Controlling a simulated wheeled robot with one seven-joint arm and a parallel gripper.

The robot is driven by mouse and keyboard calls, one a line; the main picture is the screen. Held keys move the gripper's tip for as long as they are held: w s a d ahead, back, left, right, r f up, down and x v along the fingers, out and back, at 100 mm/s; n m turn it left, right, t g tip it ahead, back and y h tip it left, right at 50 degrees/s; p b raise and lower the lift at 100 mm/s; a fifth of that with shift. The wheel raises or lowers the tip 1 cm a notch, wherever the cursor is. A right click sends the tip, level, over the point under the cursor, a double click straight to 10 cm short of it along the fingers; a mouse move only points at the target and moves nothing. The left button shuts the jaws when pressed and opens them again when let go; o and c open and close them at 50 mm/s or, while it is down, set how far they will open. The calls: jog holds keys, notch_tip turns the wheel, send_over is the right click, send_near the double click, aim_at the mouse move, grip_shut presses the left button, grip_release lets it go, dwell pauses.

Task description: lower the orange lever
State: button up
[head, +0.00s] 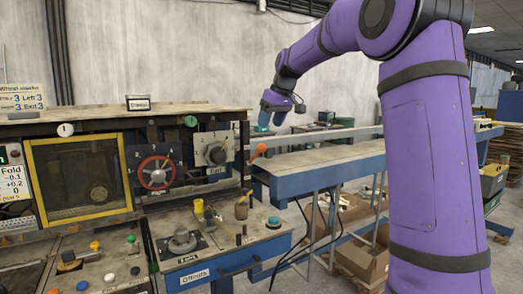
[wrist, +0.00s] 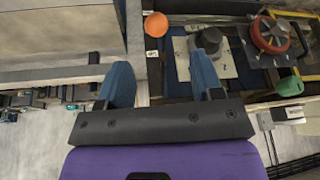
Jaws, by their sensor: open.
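The orange lever's round knob (head: 261,148) shows at the right end of the machine panel in the head view, beside the blue bench. In the wrist view the orange knob (wrist: 156,25) lies beyond the fingertips, near the line between them. My gripper (head: 271,117) hangs above the knob in the head view, with a clear gap. In the wrist view my gripper (wrist: 160,75) has its two blue fingers wide apart and nothing between them. The lever's shaft is hard to make out in both views.
A grey dial plate (head: 214,154) and a red handwheel (head: 158,172) sit left of the knob. A blue-framed bench (head: 330,160) extends to the right. A lower control desk (head: 205,245) with buttons and small levers juts out in front. The air around my gripper looks clear.

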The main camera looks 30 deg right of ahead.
aim_at(262, 146)
jog(key=x, duration=1.1)
jog(key=shift+w+d+r, duration=0.1)
jog(key=shift+w+d, duration=0.1)
jog(key=shift+d, duration=0.05)
grip_shut()
